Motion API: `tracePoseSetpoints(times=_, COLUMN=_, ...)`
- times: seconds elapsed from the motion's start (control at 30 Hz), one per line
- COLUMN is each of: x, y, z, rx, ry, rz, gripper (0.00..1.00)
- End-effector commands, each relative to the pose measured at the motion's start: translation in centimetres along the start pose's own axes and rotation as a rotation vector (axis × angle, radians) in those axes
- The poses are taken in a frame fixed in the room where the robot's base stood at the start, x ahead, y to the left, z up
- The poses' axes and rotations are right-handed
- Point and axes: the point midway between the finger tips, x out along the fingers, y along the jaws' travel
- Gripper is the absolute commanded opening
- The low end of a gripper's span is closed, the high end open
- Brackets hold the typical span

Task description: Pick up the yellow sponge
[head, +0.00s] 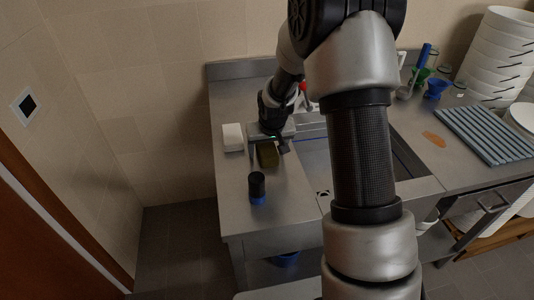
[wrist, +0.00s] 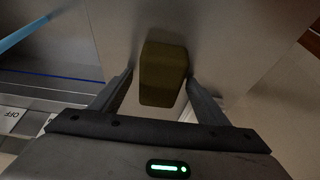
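The yellow sponge (head: 268,155) looks dark olive and lies on the steel counter left of the sink in the head view. In the wrist view the sponge (wrist: 163,72) lies ahead of and between my two fingers. My gripper (head: 273,145) is low over the counter at the sponge, and its body hides the sponge's far end in the head view. In the wrist view my gripper (wrist: 160,78) is open. A small gap shows at the left finger, and the right fingertip is very close to the sponge; I cannot tell whether it touches.
A white block (head: 232,137) stands just left of my gripper. A black and blue round item (head: 257,187) stands nearer on the counter. The sink basin (head: 312,175) is to the right. A ribbed grey-blue mat (head: 487,135) and stacked white buckets (head: 497,55) are far right.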

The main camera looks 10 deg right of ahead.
Motion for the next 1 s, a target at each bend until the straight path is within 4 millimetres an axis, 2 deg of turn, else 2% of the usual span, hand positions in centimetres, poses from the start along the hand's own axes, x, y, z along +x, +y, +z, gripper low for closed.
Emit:
tracePoseSetpoints(times=0.03, x=0.0, y=0.0, z=0.0, rx=0.000, ry=0.000, rz=0.000, gripper=0.60)
tracePoseSetpoints(times=0.23, x=0.0, y=0.0, z=0.0, rx=0.000, ry=0.000, rz=0.000, gripper=0.27)
tracePoseSetpoints(times=0.3, x=0.0, y=0.0, z=0.0, rx=0.000, ry=0.000, rz=0.000, gripper=0.21)
tracePoseSetpoints(times=0.47, x=-0.1, y=0.0, z=0.0, rx=0.000, ry=0.000, rz=0.000, gripper=0.21)
tracePoseSetpoints(times=0.6, x=-0.9, y=0.0, z=-0.4, rx=0.000, ry=0.003, rz=0.000, gripper=0.21)
tracePoseSetpoints(times=1.0, x=-8.0, y=0.0, z=-3.4, rx=0.001, ry=0.003, rz=0.000, gripper=0.21)
